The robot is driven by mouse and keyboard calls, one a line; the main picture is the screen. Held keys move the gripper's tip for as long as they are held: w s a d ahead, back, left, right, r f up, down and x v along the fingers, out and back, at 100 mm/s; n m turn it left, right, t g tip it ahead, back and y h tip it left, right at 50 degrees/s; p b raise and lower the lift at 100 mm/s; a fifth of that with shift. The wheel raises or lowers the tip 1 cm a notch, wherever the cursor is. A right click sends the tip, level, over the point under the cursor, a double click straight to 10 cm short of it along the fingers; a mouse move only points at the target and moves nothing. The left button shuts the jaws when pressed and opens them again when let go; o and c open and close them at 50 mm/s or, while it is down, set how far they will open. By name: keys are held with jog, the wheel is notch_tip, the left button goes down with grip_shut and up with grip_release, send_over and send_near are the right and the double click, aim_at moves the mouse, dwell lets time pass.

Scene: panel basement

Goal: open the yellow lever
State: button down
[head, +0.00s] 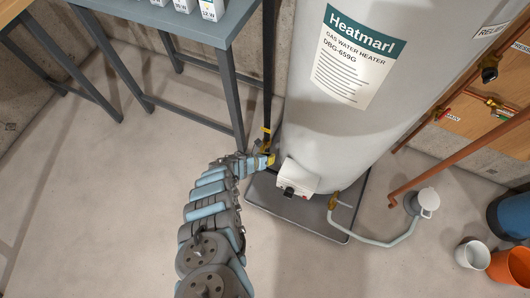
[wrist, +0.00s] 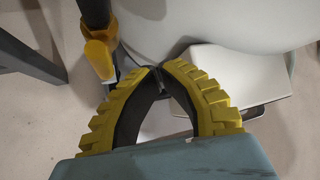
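The yellow lever (wrist: 99,58) is on a dark upright pipe with an orange-yellow fitting, at the upper left of the wrist view. In the head view this pipe (head: 268,70) runs down left of the water heater, and a small yellow part (head: 266,131) shows low on it. My gripper (wrist: 159,69) has yellow ribbed fingers with dark inner pads. Their tips come together, with nothing seen held between them. The gripper is to the right of the lever and apart from it in the wrist view. In the head view my gripper (head: 270,159) is beside the heater's lower left side.
The white water heater (head: 400,70) stands in a grey drip tray (head: 290,213), with a white control box (head: 298,177) low on its front. A grey table (head: 232,27) is at left of the pipe. Buckets (head: 473,254) and copper pipes are at right. The left floor is clear.

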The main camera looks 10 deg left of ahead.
jog(key=s+a, duration=0.5)
jog(key=a, duration=0.3)
jog(key=shift+a+f, duration=0.15)
jog(key=shift+a, duration=0.05)
dwell(0.3)
